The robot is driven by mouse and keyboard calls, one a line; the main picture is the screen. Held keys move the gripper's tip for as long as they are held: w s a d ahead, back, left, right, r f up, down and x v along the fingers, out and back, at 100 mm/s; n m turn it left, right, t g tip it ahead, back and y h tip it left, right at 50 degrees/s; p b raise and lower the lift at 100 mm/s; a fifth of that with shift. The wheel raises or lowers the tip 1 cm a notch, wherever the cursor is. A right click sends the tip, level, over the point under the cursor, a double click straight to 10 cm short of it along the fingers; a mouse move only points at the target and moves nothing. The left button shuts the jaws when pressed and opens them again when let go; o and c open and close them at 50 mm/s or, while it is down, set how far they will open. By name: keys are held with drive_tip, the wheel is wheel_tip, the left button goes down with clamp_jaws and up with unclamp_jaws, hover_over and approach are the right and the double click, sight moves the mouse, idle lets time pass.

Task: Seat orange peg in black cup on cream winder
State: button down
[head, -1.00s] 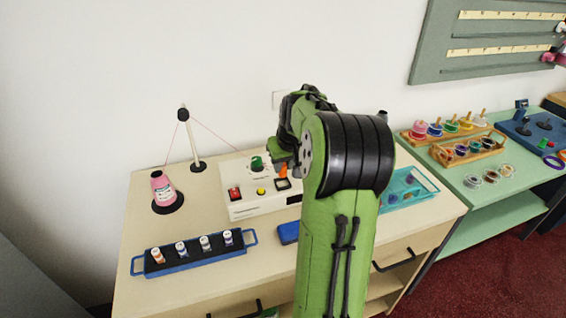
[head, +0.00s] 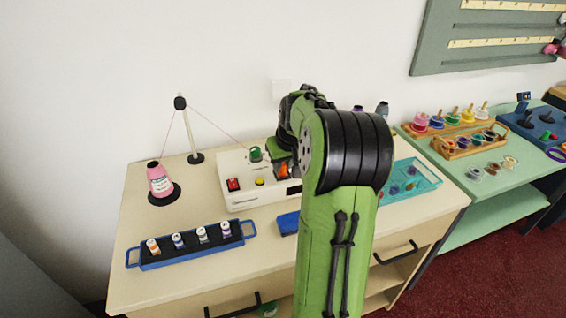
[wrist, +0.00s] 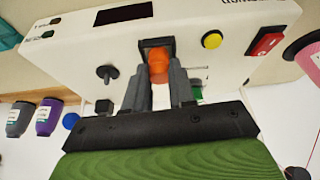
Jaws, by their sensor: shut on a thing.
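The cream winder (head: 240,197) stands on the wooden counter; its panel also fills the top of the wrist view (wrist: 210,28). My gripper (wrist: 159,78) is shut on the orange peg (wrist: 158,64), with one grey finger on each side. The square black cup (wrist: 148,43) is right at the peg's far end in the wrist view. The peg overlaps the cup's opening there; how deep it sits, I cannot tell. In the head view the peg (head: 281,170) shows as a small orange patch under my gripper, and my gripper mostly covers the cup.
A red switch (head: 233,185), a yellow button (head: 259,182) and a green spool (head: 255,154) are on the winder near my gripper. A pink thread cone (head: 160,181) stands left. A blue-handled rack (head: 190,259) of small spools lies in front. A teal tray (head: 425,180) is right.

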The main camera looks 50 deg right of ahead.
drive_tip(key=c, duration=0.9)
unclamp_jaws()
drive_tip(key=shift+o, duration=0.2)
drive_tip(key=p+v, duration=0.4)
drive_tip(key=v, duration=1.1)
drive_tip(key=shift+s+r+p, duration=0.2)
drive_tip(key=shift+r+p, duration=0.1)
drive_tip(key=shift+p, duration=0.05)
drive_tip(key=shift+a, duration=0.15)
drive_tip(key=a+r+n+p, duration=0.1)
drive_tip(key=a+r+n, duration=0.1)
drive_tip(key=a, duration=0.9)
drive_tip(key=s+a+f+n+y+p, duration=0.1)
drive_tip(key=s+a, duration=0.5)
drive_tip(key=a, duration=0.2)
drive_tip(key=s+a+f+n+t+p, duration=0.1)
drive_tip(key=s+a+n, duration=0.1)
drive_tip(key=s+a, duration=0.5)
drive_tip(key=a, duration=0.2)
drive_tip(key=shift+a+f+t+y+p, duration=0.3)
drive_tip(key=shift+y+p, duration=0.05)
drive_tip(key=shift+y, duration=0.05)
